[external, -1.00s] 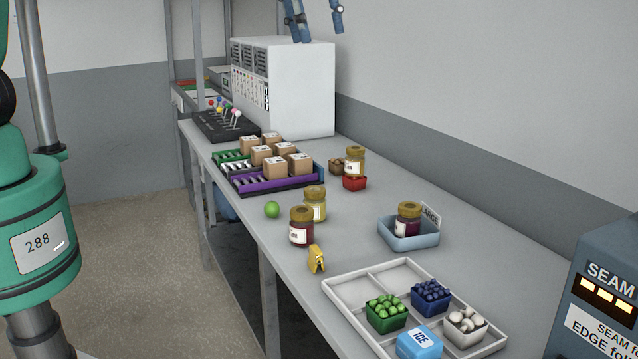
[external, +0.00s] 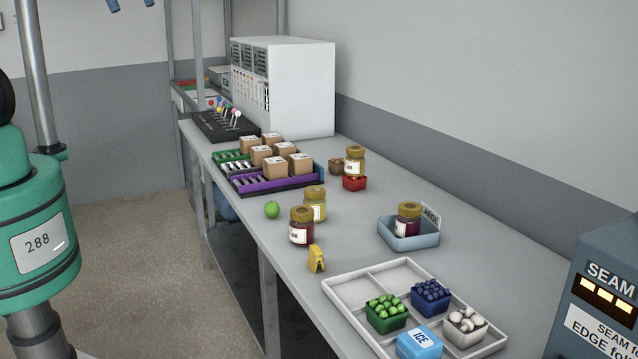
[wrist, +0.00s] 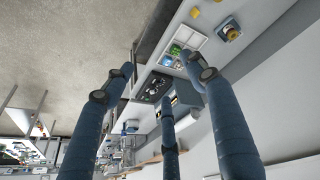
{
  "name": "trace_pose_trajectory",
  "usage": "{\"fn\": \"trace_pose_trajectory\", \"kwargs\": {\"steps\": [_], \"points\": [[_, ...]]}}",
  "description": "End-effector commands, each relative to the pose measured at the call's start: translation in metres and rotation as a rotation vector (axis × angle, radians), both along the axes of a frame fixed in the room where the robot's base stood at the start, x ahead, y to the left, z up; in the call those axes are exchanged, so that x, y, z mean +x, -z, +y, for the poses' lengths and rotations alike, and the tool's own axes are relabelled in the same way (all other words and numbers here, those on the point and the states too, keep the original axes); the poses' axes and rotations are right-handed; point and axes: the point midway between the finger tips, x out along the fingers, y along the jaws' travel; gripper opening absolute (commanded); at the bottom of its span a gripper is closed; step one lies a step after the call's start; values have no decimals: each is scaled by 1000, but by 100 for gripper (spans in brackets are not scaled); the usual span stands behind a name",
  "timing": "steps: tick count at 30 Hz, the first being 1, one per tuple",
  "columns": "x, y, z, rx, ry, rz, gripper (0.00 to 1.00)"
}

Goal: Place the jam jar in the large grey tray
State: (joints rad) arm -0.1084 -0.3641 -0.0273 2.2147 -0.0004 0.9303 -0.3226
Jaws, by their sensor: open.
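A dark red jam jar (external: 302,228) with a gold lid stands upright on the bench near its front edge. A second dark jar (external: 408,212) with a gold lid stands inside a small blue-grey tray (external: 410,241), beside a card (external: 431,216) reading "ARGE", its first letter hidden. That tray also shows in the wrist view (wrist: 239,36). A pale grey compartment tray (external: 341,290) holds several baskets at the near end. My gripper (external: 130,4) is open and empty, high above the bench at the top edge; its blue fingers (wrist: 160,78) are spread in the wrist view.
Yellow jars (external: 315,208) stand behind the dark one and farther back by a red basket (external: 355,183). A green ball (external: 272,209) and yellow clip (external: 317,259) lie near the front edge. Boxes on racks (external: 290,185) and a white cabinet (external: 300,90) stand farther back.

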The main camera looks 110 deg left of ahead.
Motion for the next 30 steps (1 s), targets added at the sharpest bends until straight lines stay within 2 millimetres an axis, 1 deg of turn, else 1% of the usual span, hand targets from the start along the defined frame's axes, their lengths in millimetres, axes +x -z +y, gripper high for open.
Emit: {"fn": "trace_pose_trajectory", "kwargs": {"steps": [1,6,12,15,18,21,25,30], "points": [[-14,1,-6,10,32,-10,57],[-55,8,-21,46,138,-34,57],[-101,23,-36,91,263,-64,57],[-119,31,-41,110,315,-76,57],[-133,38,-45,126,355,-87,57],[-142,43,-47,137,384,-92,57],[-147,46,-48,143,400,-95,57],[-148,46,-48,144,401,-95,57]]}}
